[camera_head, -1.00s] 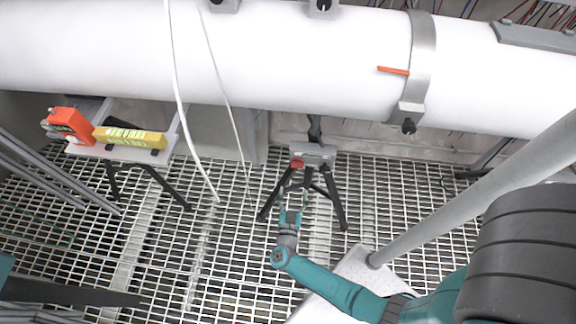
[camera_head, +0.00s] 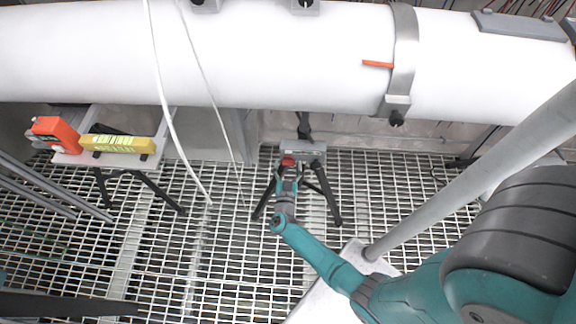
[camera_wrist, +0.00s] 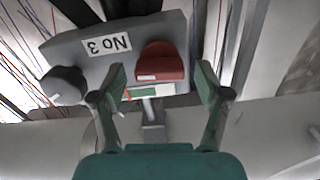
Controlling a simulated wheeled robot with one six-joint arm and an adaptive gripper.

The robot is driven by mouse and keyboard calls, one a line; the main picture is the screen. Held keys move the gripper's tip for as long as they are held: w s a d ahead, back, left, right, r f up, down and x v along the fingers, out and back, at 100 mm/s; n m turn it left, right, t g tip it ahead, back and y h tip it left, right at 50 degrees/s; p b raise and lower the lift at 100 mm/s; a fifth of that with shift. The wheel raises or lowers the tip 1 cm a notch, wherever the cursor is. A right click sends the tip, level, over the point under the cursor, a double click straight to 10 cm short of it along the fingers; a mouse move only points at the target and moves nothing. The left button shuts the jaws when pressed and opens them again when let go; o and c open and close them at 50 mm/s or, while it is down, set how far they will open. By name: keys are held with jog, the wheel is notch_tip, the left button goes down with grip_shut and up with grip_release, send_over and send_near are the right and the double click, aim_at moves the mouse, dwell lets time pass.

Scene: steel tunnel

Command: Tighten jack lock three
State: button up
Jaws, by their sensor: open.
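The jack head with the label "No 3" (camera_wrist: 100,45) is a grey block in the wrist view, its label upside down. A red lock knob (camera_wrist: 160,64) is on its face, and a dark round knob (camera_wrist: 64,85) sits at its left end. In the head view the grey jack head (camera_head: 311,149) tops a black tripod under the white pipe. My gripper (camera_wrist: 161,80) is open, its green-padded fingertips on either side of the red knob's lower part. I cannot tell whether they touch it. The gripper also shows in the head view (camera_head: 286,172), partly covering the jack.
A white pipe (camera_head: 220,55) crosses above the jack, with a clamp band (camera_head: 403,60). A stand with a tray (camera_head: 67,160) holding an orange tool (camera_head: 55,133) and a yellow level (camera_head: 118,144) stands left. White cables (camera_head: 164,105) hang between.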

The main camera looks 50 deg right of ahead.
jog(key=c, duration=1.2)
jog(key=shift+o, duration=0.2)
jog(key=shift+m, duration=0.4)
jog(key=m, duration=0.3)
jog(key=shift+s+d, duration=0.1)
jog(key=m, duration=0.4)
jog(key=shift+f+m, duration=0.1)
jog(key=shift+m, duration=0.2)
jog(key=m, duration=0.4)
jog(key=shift+s+d+f, duration=0.1)
jog(key=shift+m, duration=2)
jog(key=shift+f, duration=0.1)
